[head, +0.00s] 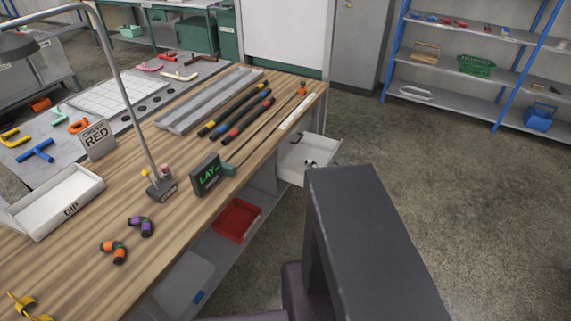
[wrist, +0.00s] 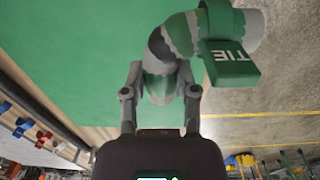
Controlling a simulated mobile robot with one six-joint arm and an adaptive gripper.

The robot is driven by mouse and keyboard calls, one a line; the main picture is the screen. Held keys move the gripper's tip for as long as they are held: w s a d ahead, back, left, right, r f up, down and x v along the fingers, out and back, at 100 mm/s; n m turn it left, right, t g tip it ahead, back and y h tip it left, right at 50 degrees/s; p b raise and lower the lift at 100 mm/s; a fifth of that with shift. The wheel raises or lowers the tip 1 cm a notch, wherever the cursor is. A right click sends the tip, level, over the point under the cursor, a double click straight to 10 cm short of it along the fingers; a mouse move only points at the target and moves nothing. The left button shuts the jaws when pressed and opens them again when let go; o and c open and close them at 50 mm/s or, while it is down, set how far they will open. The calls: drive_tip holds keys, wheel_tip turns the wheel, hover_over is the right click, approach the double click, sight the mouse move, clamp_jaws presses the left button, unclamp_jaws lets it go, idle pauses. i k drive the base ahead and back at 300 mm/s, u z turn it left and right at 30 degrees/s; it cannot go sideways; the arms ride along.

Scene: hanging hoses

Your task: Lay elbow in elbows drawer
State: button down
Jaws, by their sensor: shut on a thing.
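A grey elbow (wrist: 178,38) with green bands and a green tag reading "TIE" fills the upper middle of the wrist view. My gripper (wrist: 160,90) is shut on its lower end, with one finger on each side, and the elbow bends away to the right. Neither the gripper nor this elbow shows in the head view, where my dark arm blocks the lower right. An open white drawer (head: 296,165) sticks out from the right side of the workbench, with a small black-and-white thing inside. No label is readable on it.
A red bin (head: 237,220) sits below. Floor to the right is clear up to the blue-framed shelves (head: 470,65).

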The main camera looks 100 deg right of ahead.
sight(320, 158)
drive_tip(key=u, duration=0.7)
drive_tip(key=k, duration=2.75)
